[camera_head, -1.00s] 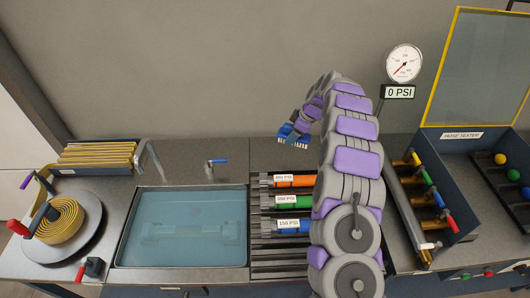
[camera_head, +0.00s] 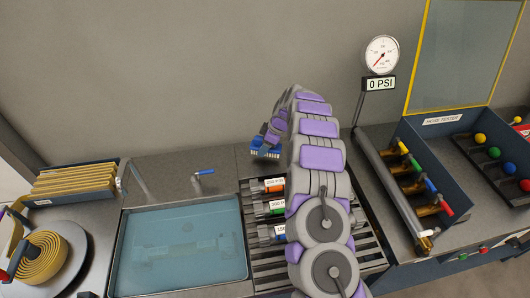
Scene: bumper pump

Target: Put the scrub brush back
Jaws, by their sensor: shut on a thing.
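The scrub brush (camera_head: 264,155) is blue with a row of pale bristles that face down. My gripper (camera_head: 268,142) is shut on it and holds it above the back of the counter, behind the slatted rack (camera_head: 268,266). My arm covers part of the right side of the rack. The finger contact on the brush is small and partly hidden.
A water-filled sink (camera_head: 180,245) with a blue-handled tap (camera_head: 203,172) lies left of the rack. Labelled nozzles (camera_head: 272,186) lie in the rack. The gauge (camera_head: 382,55) and hose tester (camera_head: 450,150) stand right. A hose reel (camera_head: 45,258) is far left.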

